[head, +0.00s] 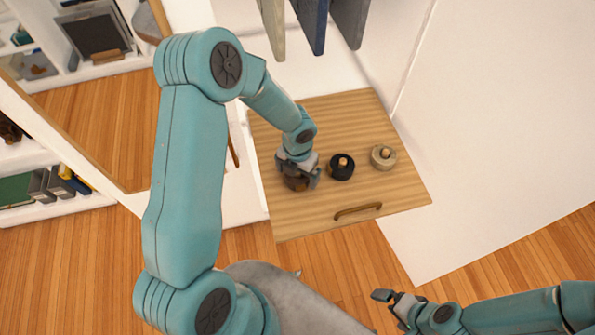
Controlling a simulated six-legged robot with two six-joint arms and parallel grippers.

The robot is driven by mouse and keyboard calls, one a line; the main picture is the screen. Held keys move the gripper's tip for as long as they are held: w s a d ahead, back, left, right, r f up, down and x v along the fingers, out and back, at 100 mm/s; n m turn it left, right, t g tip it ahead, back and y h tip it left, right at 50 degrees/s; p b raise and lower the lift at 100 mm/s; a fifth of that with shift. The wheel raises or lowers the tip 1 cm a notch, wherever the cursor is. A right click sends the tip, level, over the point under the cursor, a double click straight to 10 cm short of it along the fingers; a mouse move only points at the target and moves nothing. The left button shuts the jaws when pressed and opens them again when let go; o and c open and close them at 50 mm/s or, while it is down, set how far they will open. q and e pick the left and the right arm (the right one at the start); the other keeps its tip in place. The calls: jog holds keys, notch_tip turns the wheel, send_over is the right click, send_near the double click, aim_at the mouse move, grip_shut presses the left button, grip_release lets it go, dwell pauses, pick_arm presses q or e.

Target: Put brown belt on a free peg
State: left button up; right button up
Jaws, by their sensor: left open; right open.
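A brown coiled thing (296,184), which looks like the brown belt, sits on a light wooden board or drawer (330,213). My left gripper (299,176) is right over it from above, open, with its fingers at either side; whether they touch it I cannot tell. The gripper hides part of the coil. A black coil (338,172) and a beige coil (376,163) sit to its right, each with a wooden stub at its centre. I cannot make out a bare peg. My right gripper (385,301) is open and empty at the lower right, away from the board.
White shelves (60,205) stand at the left, and a white sloped surface (490,130) fills the right. Wooden floor shows in front.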

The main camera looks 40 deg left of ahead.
pick_arm(q)
notch_tip(320, 180, up, 16)
jog(key=p, duration=0.2)
jog(key=shift+r, duration=0.2)
jog(key=shift+s, duration=0.1)
